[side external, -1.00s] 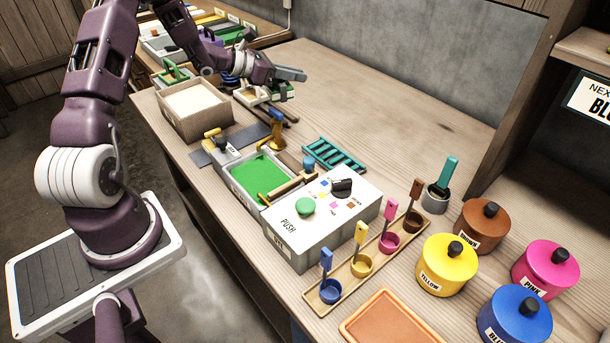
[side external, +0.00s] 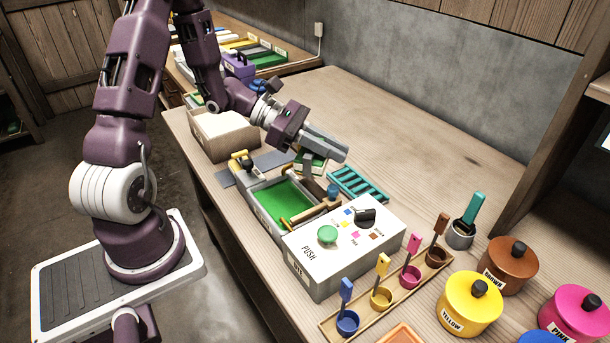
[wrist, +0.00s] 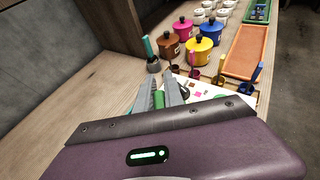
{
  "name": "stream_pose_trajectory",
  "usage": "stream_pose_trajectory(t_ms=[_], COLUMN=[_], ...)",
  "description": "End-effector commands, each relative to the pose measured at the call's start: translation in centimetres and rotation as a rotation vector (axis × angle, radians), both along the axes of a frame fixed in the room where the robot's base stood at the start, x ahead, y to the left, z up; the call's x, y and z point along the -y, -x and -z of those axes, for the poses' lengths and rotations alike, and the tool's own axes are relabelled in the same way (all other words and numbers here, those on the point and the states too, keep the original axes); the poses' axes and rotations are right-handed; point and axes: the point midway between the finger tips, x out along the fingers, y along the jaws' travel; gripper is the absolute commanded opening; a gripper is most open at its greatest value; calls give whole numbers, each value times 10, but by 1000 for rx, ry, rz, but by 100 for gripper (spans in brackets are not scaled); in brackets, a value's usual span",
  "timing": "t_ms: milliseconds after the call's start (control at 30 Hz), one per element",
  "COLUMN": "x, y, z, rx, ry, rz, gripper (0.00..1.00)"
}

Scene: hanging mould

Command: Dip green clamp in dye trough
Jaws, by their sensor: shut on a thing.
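My gripper (side external: 330,150) is shut on the green clamp (side external: 311,161), which hangs below its fingers with a pale piece under it. Much of the clamp is hidden by the fingers. In the wrist view a bit of green (wrist: 159,99) shows between my fingers (wrist: 168,92). The dye trough (side external: 255,213) is a grey-walled tray filled with green dye. The clamp is above the bench, behind and to the right of the trough, apart from the dye as far as I can tell.
A white control box (side external: 342,268) with a green push button adjoins the trough. A teal rack (side external: 357,184) lies right of it. A pale open box (side external: 222,137) stands behind. Lidded dye pots, including a yellow one (side external: 470,303), stand front right.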

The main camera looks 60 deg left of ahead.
Motion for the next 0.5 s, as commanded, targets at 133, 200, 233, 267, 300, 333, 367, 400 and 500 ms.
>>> stream_pose_trajectory(t_ms=[133,200,233,267,300,333,367,400,500], x=[-1,-9,-14,-19,-26,-32,-39,-46,-73], y=[0,-6,-10,-13,-17,-21,-25,-30,-44], z=[-27,-27,-26,-25,-24,-24,-23,-22,-20], rx=[5,0,-1,0,0,-1,0,0,0], ry=[-4,0,1,1,1,1,0,0,0], rz=[-1,-30,-47,-63,-85,-105,-124,-149,-232], gripper=[0,0,0,0,0,0,0,0,0])
